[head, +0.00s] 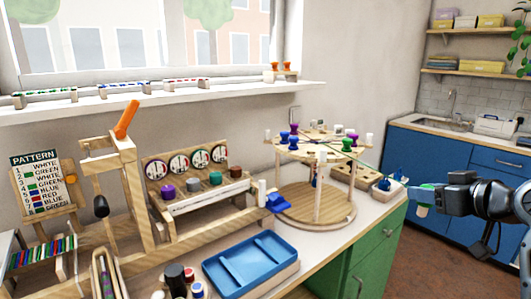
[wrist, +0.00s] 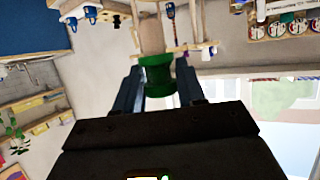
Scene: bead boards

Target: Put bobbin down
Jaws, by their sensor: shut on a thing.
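My gripper (head: 430,198) is at the right in the head view, held in the air in front of the blue cabinets. It is shut on a green bobbin (wrist: 156,75), which shows between the two fingers in the wrist view. In the head view the green bobbin (head: 424,210) is partly hidden by the fingers. A round two-tier wooden stand (head: 318,203) is to the left of my gripper, with purple, green, blue and white bobbins or pegs on its upper disc. My gripper is apart from the stand.
A blue tray (head: 250,262) lies on the bench left of the stand. A wooden block with blue pieces (head: 388,188) sits at the bench's right end, close to my gripper. A pattern board (head: 38,185), a wooden lever frame (head: 115,180) and a dial rack (head: 195,190) stand at left.

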